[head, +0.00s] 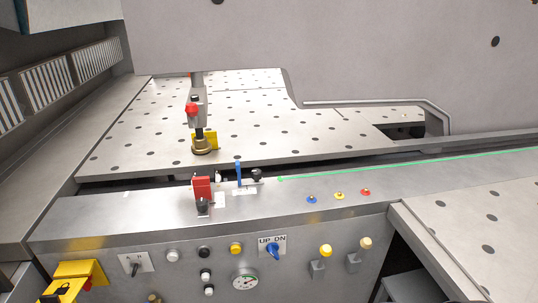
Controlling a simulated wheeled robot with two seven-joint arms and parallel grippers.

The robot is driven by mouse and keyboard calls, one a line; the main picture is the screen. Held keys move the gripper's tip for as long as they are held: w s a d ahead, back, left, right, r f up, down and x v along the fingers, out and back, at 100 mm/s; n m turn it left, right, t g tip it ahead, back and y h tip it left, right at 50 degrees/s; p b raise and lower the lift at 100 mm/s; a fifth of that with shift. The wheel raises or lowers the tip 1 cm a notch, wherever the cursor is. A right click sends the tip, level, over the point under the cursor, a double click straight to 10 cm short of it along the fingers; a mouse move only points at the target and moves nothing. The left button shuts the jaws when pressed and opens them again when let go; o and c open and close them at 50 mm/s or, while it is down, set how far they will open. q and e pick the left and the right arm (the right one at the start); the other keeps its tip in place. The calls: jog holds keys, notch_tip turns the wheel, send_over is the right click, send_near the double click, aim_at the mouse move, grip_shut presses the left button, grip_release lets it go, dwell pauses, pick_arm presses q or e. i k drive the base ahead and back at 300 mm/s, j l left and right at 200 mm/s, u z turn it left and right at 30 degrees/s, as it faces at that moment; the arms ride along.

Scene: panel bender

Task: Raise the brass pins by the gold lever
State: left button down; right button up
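Two small levers stand side by side on the front panel. One has a bright yellow knob (326,250) and the one to its right has a duller, tan-gold knob (366,243). Each sits above a grey bracket. A brass-coloured round foot (201,148) shows under a vertical post on the perforated table (250,110). No separate brass pins can be made out in the table. Neither of my grippers is in view.
A blue UP/DN knob (272,252), a round gauge (245,281) and several buttons lie left of the levers. A red block (202,188) and a blue upright handle (238,174) stand on the ledge. A second perforated table (480,220) borders the panel at right.

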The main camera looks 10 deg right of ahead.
aim_at(365, 243)
jog(key=z, duration=1.25)
